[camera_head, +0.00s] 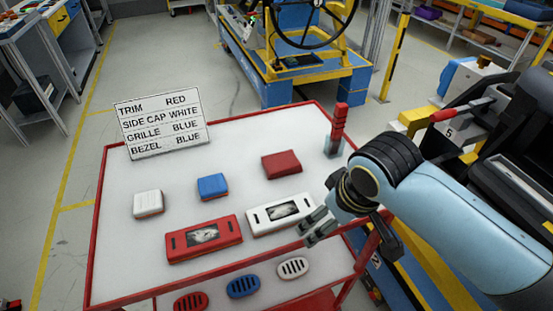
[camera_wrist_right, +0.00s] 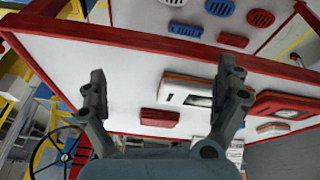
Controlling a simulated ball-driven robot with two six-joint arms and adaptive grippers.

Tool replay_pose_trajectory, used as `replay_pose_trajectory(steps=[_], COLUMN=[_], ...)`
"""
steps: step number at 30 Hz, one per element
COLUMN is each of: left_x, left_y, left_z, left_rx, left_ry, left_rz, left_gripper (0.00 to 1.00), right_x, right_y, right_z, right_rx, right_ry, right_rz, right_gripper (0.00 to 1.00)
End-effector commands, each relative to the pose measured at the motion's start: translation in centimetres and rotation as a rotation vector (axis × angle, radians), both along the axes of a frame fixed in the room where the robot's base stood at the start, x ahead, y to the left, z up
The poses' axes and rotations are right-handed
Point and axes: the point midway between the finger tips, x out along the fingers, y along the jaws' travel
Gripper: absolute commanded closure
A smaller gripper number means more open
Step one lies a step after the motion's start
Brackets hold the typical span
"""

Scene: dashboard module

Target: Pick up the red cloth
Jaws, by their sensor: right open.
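A flat red piece (camera_head: 281,164) lies on the white table top toward the back right. It is the likeliest red cloth, though I cannot tell its material. In the right wrist view the red piece (camera_wrist_right: 160,117) shows between my fingers, beyond them and lying on the table. My right gripper (camera_head: 318,224) is open and empty, above the table's right front edge and apart from the red piece. In the wrist view its two fingers (camera_wrist_right: 164,80) are spread wide. My left gripper is not in view.
A white panel (camera_head: 254,221) and a red panel (camera_head: 177,246) lie in front. Blue (camera_head: 212,187) and white (camera_head: 148,204) blocks lie left. A sign (camera_head: 162,122) stands at the back. A red upright piece (camera_head: 339,119) stands at the back right. Oval grilles (camera_head: 242,287) lie at the front.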

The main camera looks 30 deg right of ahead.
Motion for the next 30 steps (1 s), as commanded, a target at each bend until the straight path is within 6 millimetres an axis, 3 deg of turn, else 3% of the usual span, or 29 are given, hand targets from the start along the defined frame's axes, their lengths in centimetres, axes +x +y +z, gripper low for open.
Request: replay_pose_trajectory(steps=[12,15,17,24,30], left_x=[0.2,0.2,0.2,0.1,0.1], left_y=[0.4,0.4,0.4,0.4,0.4], left_z=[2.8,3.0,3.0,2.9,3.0], left_rx=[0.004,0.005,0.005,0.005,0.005], left_ry=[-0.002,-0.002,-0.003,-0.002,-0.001], left_rz=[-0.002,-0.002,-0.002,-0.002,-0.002], left_gripper=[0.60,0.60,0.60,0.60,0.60], right_x=[12.3,14.1,14.6,16.1,16.8], right_y=[-1.0,-1.1,-1.2,-1.5,-1.5], right_z=[7.4,8.5,8.3,4.7,3.3], right_rx=[0.052,0.062,0.066,0.068,0.067], right_ry=[-0.086,-0.094,-0.095,-0.095,-0.097], right_rz=[-0.170,-0.199,-0.208,-0.209,-0.208], right_gripper=[0.00,0.00,0.00,0.00,0.00])
